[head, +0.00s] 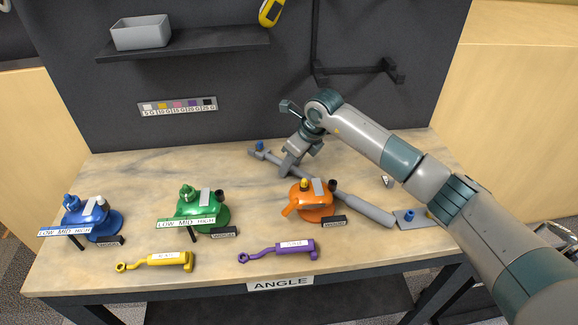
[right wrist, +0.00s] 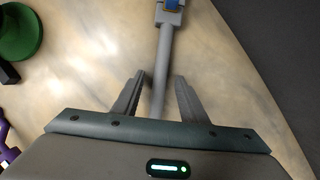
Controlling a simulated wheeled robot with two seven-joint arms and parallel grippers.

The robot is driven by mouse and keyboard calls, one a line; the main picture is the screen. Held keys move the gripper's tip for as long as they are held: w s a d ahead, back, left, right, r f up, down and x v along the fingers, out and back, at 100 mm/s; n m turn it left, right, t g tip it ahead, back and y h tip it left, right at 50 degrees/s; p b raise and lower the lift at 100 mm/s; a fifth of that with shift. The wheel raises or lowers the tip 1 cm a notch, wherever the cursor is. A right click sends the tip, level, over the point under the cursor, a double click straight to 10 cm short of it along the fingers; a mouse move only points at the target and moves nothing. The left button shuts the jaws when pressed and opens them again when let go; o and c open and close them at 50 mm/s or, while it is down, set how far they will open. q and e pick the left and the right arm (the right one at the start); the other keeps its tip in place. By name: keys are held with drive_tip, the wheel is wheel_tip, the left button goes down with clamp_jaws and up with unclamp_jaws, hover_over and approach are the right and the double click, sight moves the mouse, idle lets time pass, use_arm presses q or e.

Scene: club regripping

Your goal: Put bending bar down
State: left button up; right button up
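The bending bar (head: 362,207) is a long grey bar. It lies slantwise across the back right of the bench, with a blue piece at its far end and a thicker grip at its near end. My right gripper (head: 290,170) is over the bar's far half. In the right wrist view the bar (right wrist: 163,50) runs between the two fingers of my right gripper (right wrist: 160,80), with a gap on both sides, so the gripper is open around it. My left gripper is not in view.
Blue (head: 106,224), green (head: 212,217) and orange (head: 316,208) fixtures stand along the bench (head: 215,275). A yellow tool (head: 165,260) and a purple tool (head: 290,250) lie at the front. A grey plate (head: 406,226) with a blue peg is at the right. A shelf (head: 200,45) hangs behind.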

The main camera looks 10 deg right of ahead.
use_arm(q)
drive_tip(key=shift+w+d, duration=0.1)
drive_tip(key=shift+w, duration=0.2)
use_arm(e)
drive_tip(key=shift+c, duration=0.6)
clamp_jaws()
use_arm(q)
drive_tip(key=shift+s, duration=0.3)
use_arm(e)
drive_tip(key=shift+r, duration=0.1)
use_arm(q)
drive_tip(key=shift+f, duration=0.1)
use_arm(e)
drive_tip(key=shift+r, duration=0.1)
